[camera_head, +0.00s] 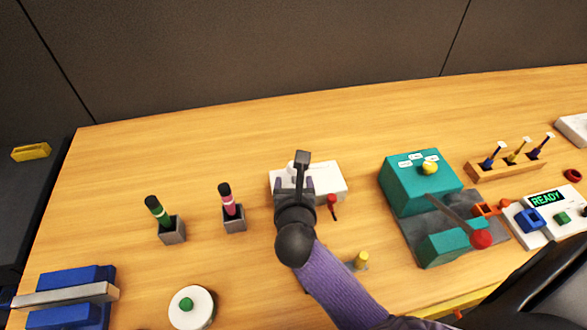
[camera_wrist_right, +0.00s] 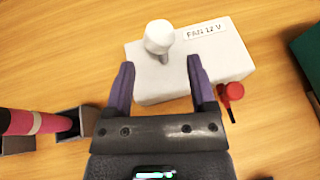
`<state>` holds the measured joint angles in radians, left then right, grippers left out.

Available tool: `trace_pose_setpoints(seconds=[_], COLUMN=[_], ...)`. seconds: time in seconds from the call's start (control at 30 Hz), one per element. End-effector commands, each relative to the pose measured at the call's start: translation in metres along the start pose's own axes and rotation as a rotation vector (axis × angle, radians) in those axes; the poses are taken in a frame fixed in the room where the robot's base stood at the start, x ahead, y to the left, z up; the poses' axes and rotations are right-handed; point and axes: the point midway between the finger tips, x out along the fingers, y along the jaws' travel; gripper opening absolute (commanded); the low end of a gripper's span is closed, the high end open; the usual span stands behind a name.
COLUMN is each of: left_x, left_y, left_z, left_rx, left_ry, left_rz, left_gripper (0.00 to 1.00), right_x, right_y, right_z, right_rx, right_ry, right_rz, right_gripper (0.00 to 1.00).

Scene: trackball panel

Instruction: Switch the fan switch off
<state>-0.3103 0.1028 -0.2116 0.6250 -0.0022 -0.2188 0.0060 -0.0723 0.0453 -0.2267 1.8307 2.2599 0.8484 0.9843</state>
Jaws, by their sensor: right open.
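The fan switch is a white box (camera_head: 328,178) on the table, labelled "FAN 12 V" in the right wrist view (camera_wrist_right: 232,62). In that view a short lever with a round white knob (camera_wrist_right: 159,36) rises from its top. My right gripper (camera_head: 296,184) is over the box's left part and hides some of it in the head view. Its two purple fingers are open and empty, one on each side of the lever's base as seen in the wrist view (camera_wrist_right: 161,66). Whether a finger touches the lever I cannot tell. My left gripper is not in view.
A red-topped piece (camera_head: 331,202) stands by the box's front. Left are holders with a pink marker (camera_head: 229,203) and a green marker (camera_head: 158,212). Right is a teal box (camera_head: 410,190) with a red-knobbed lever (camera_head: 480,238). A yellow-topped piece (camera_head: 361,259) is near my arm.

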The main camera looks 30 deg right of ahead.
Motion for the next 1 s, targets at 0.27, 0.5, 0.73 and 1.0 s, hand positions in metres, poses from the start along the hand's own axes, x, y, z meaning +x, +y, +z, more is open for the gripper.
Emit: trace_pose_setpoints(seconds=[0.27, 0.5, 0.73, 1.0], left_x=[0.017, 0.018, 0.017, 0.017], left_y=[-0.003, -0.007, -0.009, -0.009], left_z=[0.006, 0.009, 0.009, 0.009], left_rx=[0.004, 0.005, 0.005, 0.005], left_ry=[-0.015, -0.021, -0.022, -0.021], left_rz=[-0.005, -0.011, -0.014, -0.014], left_gripper=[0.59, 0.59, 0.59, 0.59], right_x=[0.045, 0.05, 0.05, 0.05], right_y=[0.0, 0.0, 0.0, 0.0], right_z=[-0.002, 0.0, 0.0, 0.0], right_rx=[-0.003, -0.002, -0.002, -0.002], right_ry=[-0.001, 0.0, 0.0, -0.001], right_rz=[0.0, 0.0, 0.0, 0.0], right_gripper=[0.72, 0.72, 0.44, 0.0])
